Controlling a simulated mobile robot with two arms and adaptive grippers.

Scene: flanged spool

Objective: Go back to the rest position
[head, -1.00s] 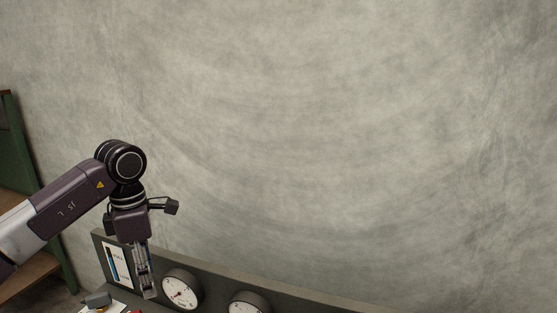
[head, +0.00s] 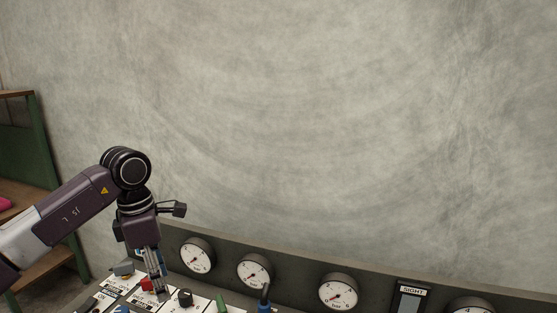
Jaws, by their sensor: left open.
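My left gripper (head: 161,290) points down over the left part of a control panel (head: 290,268) in the head view. Its fingers are open, and I see nothing held between them. Its tips are close to the labelled plates beside a red control (head: 148,284) and a black knob (head: 185,298); I cannot tell whether they touch anything. My right gripper is not in view. No flanged spool shows.
Round gauges (head: 255,270) line the panel's upright back, with a sight window (head: 410,297) further right. A blue lever (head: 264,301) and a green control (head: 222,302) stand on the panel. A green shelf (head: 45,160) is at left. Bare wall (head: 320,120) fills the space above.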

